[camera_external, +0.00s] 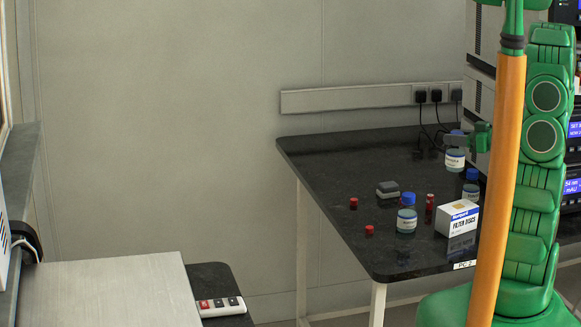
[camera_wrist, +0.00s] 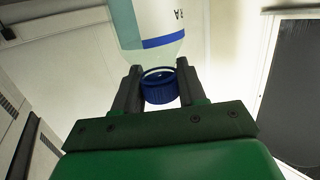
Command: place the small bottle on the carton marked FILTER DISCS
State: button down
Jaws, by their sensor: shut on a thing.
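My gripper (camera_external: 455,139) is shut on the blue cap of a clear bottle (camera_external: 455,160) with a white label and blue band. In the wrist view my gripper's fingers (camera_wrist: 158,88) pinch the cap, and the bottle (camera_wrist: 150,22) extends past them, partly cut off. In the external view it is upright over the back right of the dark bench; I cannot tell its height above the top. The white and blue carton marked FILTER DISCS (camera_external: 456,220) stands at the bench's front right, below and apart from the held bottle. Its top looks bare.
Blue-capped bottles stand left of the carton (camera_external: 407,223) and behind it (camera_external: 470,192). Dark red vials (camera_external: 429,207) and a grey block (camera_external: 388,189) are nearby. Stacked instruments (camera_external: 480,100) and plugged cables (camera_external: 436,110) border the back right. The bench's (camera_external: 320,160) back left is clear.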

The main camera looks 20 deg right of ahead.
jog(key=shift+n+g+y, duration=0.7)
jog(key=shift+s+d+f, duration=0.1)
jog(key=shift+s+f, duration=0.55)
jog(key=shift+f, duration=0.85)
jog(key=shift+s+f, duration=0.65)
jog(key=shift+f, duration=0.85)
jog(key=shift+s+d+f, duration=0.1)
jog(key=shift+s+f, duration=0.55)
jog(key=shift+f, duration=0.85)
jog(key=c, duration=0.6)
grip_release()
jog(key=shift+f, duration=0.1)
jog(key=shift+c, duration=0.2)
jog(key=shift+s+d, duration=0.1)
jog(key=v, duration=1.1)
jog(key=shift+s+d, duration=0.25)
